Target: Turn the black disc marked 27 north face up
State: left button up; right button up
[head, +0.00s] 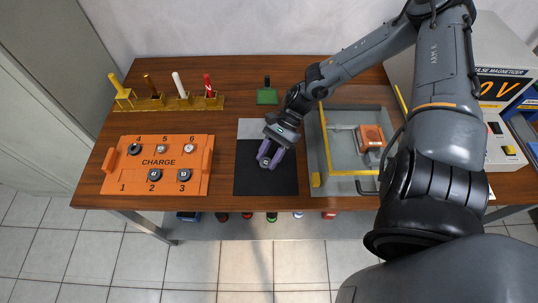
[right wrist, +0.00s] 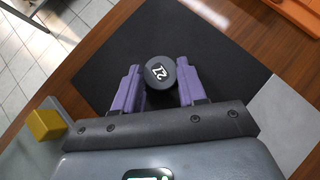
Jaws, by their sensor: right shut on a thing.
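The black disc marked 27 (right wrist: 161,72) shows in the right wrist view between my right gripper's two purple fingers (right wrist: 156,88). Its white 27 faces the wrist camera and looks rotated. My right gripper (head: 270,158) is shut on the disc over the black mat (head: 268,183), right of the orange tray. In the head view the fingers mostly hide the disc. I cannot tell whether it touches the mat. My left gripper is not in view.
The orange CHARGE tray (head: 160,178) holds several discs; slot 1 looks empty. A rack of coloured tools (head: 165,103) stands behind it. A clear-walled box (head: 343,150) with an orange block (head: 369,138) stands right of the mat. A grey sheet (head: 250,129) adjoins the mat.

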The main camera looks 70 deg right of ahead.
jog(key=shift+f, duration=0.15)
jog(key=o, duration=1.2)
jog(key=shift+c, duration=0.2)
jog(key=shift+c, duration=0.3)
jog(key=shift+c, duration=1.2)
jog(key=o, duration=0.6)
